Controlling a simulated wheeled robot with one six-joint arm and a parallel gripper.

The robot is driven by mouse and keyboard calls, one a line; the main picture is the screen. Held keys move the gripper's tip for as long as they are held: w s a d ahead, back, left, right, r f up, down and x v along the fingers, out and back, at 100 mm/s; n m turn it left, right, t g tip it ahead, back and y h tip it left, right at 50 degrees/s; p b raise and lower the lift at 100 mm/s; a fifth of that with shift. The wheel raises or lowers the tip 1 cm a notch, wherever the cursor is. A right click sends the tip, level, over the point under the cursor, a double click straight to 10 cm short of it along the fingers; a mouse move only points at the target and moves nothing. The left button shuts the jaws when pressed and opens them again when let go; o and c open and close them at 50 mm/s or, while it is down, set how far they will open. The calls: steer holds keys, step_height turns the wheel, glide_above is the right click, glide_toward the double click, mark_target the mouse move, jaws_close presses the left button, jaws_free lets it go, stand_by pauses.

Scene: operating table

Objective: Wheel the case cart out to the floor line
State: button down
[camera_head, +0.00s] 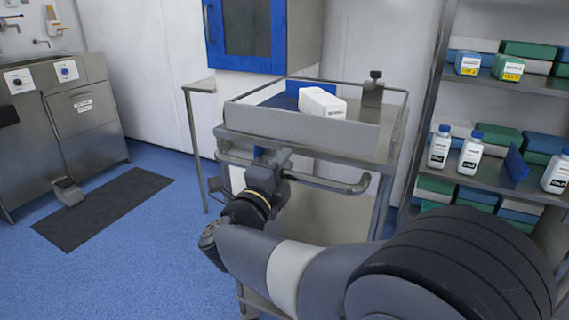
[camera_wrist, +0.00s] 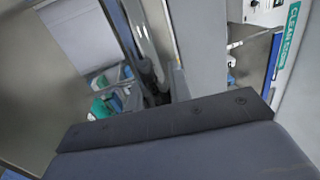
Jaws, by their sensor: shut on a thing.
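The case cart (camera_head: 290,124) is a steel trolley with a raised-rim top, in the middle of the head view. A white box (camera_head: 322,103) and a blue item lie on top. Its tubular push handle (camera_head: 330,185) sticks out from the near side. My gripper (camera_head: 274,163) is shut on the handle, left of its middle, and partly hides it. My arm covers much of the cart's lower part. In the wrist view my gripper's grey body fills the bottom, and the grasp is hard to make out. I see no floor line in either view.
A steel shelf rack (camera_head: 424,110) with bottles and coloured packs stands close on the right. A blue-doored cabinet (camera_head: 250,32) is behind the cart. A steel sink unit (camera_head: 85,112) stands at left with a dark mat (camera_head: 100,208) before it. Blue floor (camera_head: 120,265) is open at front left.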

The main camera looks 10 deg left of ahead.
steer(key=shift+d+f, duration=0.25)
steer(key=shift+f, duration=0.05)
steer(key=c, duration=1.5)
jaws_free()
steer(key=shift+d, duration=0.1)
steer(key=shift+o, duration=1)
steer(key=shift+r, duration=0.15)
steer(key=p+v, duration=0.2)
steer(key=v, duration=0.8)
steer(key=shift+s+a, duration=0.25)
steer(key=shift+s, duration=0.1)
